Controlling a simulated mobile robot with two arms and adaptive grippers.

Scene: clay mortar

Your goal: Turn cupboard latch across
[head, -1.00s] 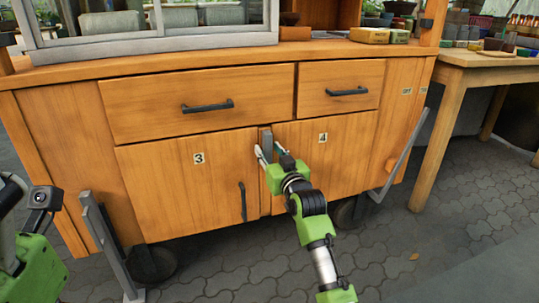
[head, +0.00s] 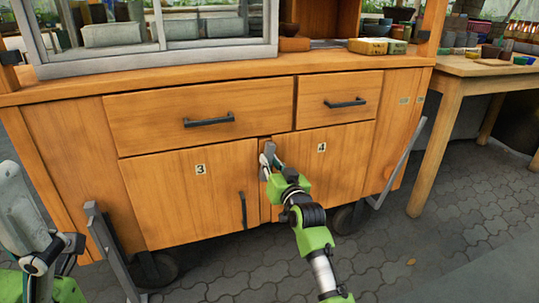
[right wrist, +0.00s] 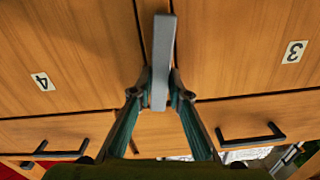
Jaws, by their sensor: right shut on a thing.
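The cupboard latch (head: 270,149) is a grey bar on the post between door 3 (head: 190,195) and door 4 (head: 325,160), just below the drawers. It stands close to upright, with a slight tilt. My right gripper (head: 267,163) is shut on it; in the right wrist view, the two fingertips (right wrist: 161,88) press on both sides of the latch (right wrist: 163,50). Its pivot is hidden. My left gripper (head: 42,262) is at the lower left, away from the cupboard; its finger opening is unclear.
Two drawers with dark handles (head: 209,119) sit above the doors. Door 3 has a dark upright handle (head: 243,210). Grey slanted bars (head: 110,250) stand by the cupboard's ends. A wooden table (head: 455,85) is at the right. The paved floor in front is clear.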

